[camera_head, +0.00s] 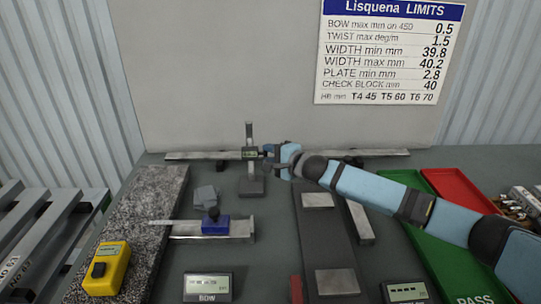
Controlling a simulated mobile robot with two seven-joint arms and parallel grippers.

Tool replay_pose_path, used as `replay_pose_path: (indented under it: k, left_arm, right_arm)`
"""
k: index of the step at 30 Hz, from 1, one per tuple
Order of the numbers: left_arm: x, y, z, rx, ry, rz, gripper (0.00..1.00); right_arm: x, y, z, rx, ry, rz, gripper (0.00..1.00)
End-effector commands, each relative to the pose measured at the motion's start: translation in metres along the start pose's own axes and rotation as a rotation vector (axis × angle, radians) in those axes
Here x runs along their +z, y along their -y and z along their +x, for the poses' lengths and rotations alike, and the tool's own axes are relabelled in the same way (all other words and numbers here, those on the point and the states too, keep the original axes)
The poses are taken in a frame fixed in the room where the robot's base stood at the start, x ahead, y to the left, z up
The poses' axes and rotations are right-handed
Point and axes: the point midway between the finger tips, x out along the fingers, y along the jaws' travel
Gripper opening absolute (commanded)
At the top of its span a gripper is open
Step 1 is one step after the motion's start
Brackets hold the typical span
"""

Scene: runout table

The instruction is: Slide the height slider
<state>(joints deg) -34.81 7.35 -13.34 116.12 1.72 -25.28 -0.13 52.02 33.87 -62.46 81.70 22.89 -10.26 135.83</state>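The height gauge is an upright grey post (249,132) on a dark block-shaped base (251,187), standing towards the back of the table. Its slider (250,154), dark with a small greenish display, sits partway up the post. My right arm reaches in from the right, and my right gripper (268,153) is at the slider's right side, level with it. The fingers are small and partly merge with the slider, so I cannot tell whether they touch it or are closed on it. My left gripper is not in view.
A granite slab (142,225) lies left, with a yellow device (106,268) on it. A blue block (215,225) sits on a metal bar. A long bar (190,155) lies behind the gauge. Green (408,178) and red (460,192) trays are right. BOW display (208,286) is in front.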

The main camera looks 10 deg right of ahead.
Motion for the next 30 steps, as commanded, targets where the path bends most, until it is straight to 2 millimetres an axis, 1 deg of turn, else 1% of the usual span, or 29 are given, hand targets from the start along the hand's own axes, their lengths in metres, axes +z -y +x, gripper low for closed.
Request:
replay_pose_path:
  k: [1, 4, 8, 9, 11, 15, 18, 27, 28, 29, 30]
  left_arm:
    - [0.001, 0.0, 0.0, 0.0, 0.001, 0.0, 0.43]
    - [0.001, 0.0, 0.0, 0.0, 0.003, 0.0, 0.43]
    - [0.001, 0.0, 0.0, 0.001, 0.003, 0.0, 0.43]
    - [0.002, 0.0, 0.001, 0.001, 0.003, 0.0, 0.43]
    - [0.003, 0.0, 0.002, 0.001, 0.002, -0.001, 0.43]
    - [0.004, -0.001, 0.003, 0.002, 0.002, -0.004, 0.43]
    - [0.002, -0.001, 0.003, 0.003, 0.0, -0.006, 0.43]
    - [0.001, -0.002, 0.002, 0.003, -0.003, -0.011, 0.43]
    - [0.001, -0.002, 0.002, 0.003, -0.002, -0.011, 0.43]
    - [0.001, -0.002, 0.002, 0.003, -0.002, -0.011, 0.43]
    - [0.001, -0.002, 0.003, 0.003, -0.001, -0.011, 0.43]
  right_arm:
    - [0.0, 0.0, 0.0, 0.0, 0.0, 0.0, 0.23]
    - [0.0, 0.0, 0.0, 0.0, 0.0, 0.0, 0.0]
    - [0.0, -0.001, 0.0, 0.0, 0.0, 0.0, 0.0]
    - [0.0, -0.003, 0.0, 0.001, 0.0, 0.001, 0.0]
    - [-0.002, -0.012, 0.002, 0.003, 0.0, 0.003, 0.0]
    - [-0.006, -0.036, 0.006, 0.002, 0.0, 0.004, 0.0]
    - [-0.007, -0.045, 0.007, 0.001, -0.001, 0.004, 0.0]
    - [-0.008, -0.045, 0.007, -0.001, -0.002, 0.0, 0.0]
    - [-0.008, -0.045, 0.007, -0.001, -0.002, 0.0, 0.29]
    - [-0.008, -0.045, 0.007, -0.001, -0.002, 0.0, 0.36]
    - [-0.008, -0.045, 0.007, -0.001, -0.001, 0.0, 0.45]
